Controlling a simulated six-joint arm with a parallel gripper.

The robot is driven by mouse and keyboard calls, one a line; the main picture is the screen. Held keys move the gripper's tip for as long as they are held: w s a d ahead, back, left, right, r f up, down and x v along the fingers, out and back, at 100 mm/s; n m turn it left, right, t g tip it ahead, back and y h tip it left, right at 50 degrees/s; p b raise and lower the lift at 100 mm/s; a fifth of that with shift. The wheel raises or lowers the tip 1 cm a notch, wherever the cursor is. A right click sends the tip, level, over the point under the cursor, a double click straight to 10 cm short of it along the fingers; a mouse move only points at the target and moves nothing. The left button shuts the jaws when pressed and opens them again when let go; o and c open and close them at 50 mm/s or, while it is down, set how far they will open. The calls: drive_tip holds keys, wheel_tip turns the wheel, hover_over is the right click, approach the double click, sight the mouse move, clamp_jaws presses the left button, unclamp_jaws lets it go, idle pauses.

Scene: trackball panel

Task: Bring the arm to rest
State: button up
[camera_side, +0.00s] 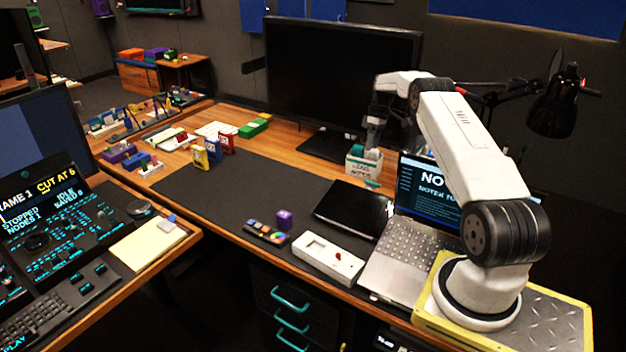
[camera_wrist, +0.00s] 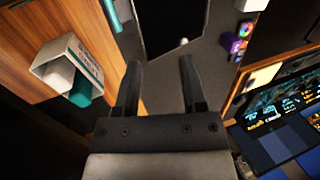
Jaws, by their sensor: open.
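My gripper (camera_wrist: 160,66) is open in the wrist view, with its two dark fingers apart and nothing between them. In the side view my gripper (camera_side: 373,130) hangs pointing down above the desk, close to a white lettered box (camera_side: 360,167) in front of the large monitor. In the wrist view the white box (camera_wrist: 88,62) is to the left of the fingers, apart from them. The trackball panel (camera_side: 50,243) is at the left of the side view, far from my gripper, with a dark ball and several lit buttons.
A black tablet (camera_side: 353,210) lies on the dark mat (camera_side: 240,192). A laptop (camera_side: 395,265) is beside my base. The large monitor (camera_side: 340,75) stands behind my gripper, and a black lamp (camera_side: 553,108) is at right. The mat's middle is mostly clear.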

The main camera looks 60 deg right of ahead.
drive_tip(key=w+a+r+h, duration=0.1)
drive_tip(key=w+a+r, duration=0.1)
drive_tip(key=a, duration=0.7)
drive_tip(key=w+a+r+h, duration=0.1)
drive_tip(key=w+a+r, duration=0.1)
drive_tip(key=a, duration=0.6)
drive_tip(key=w+a+r+h, duration=0.1)
drive_tip(key=w+a+r, duration=0.1)
drive_tip(key=a, duration=0.7)
drive_tip(key=s+a+t, duration=0.2)
drive_tip(key=s+a, duration=1.4)
drive_tip(key=a, duration=0.4)
drive_tip(key=shift+s+f+t, duration=0.15)
drive_tip(key=shift+f+t, duration=0.05)
drive_tip(key=shift+t, duration=0.2)
